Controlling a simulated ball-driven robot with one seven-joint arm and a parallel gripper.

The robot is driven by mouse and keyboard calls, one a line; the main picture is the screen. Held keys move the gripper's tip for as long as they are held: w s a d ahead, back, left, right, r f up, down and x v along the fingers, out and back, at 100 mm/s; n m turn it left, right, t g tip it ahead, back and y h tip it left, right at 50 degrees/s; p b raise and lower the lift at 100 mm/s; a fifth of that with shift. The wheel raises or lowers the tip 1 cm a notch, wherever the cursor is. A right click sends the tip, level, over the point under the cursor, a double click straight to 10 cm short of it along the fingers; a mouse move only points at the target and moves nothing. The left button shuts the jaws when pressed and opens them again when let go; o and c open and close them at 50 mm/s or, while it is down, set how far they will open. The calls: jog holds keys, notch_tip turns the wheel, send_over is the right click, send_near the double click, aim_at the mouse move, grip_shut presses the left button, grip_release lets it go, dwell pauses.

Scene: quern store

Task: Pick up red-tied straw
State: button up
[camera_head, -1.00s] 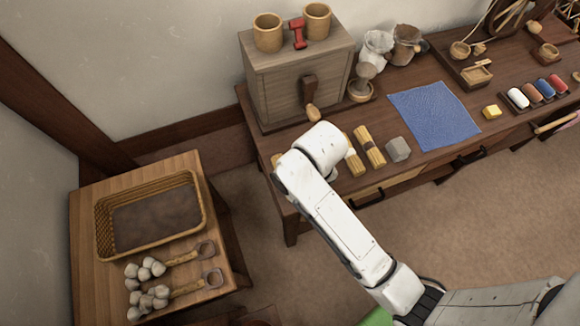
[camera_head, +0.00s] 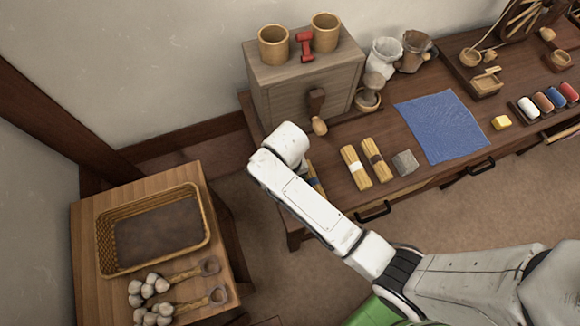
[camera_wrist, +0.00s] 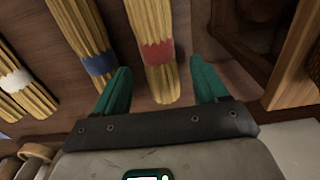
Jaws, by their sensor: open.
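The red-tied straw (camera_wrist: 158,48) is a yellow bundle with a red band, lying on the dark wooden table in the wrist view. My gripper (camera_wrist: 162,84) is open, its two green fingers apart on either side of the bundle's near end. The left finger is close to the gap between this bundle and the blue-tied straw (camera_wrist: 97,62). I cannot tell how high the fingers are above the table. In the head view my white arm hides the gripper and the red-tied straw.
White-tied straw (camera_head: 355,168) and dark-tied straw (camera_head: 376,160) lie beside a grey block (camera_head: 405,163). A wooden chest (camera_head: 305,88) with a handle stands behind. A blue cloth (camera_head: 441,125) lies rightward. A side table (camera_head: 88,235) at left holds a basket (camera_head: 203,238).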

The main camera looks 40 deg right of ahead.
jog(key=shift+f, duration=0.95)
jog(key=c, duration=1.1)
jog(key=shift+c, duration=0.2)
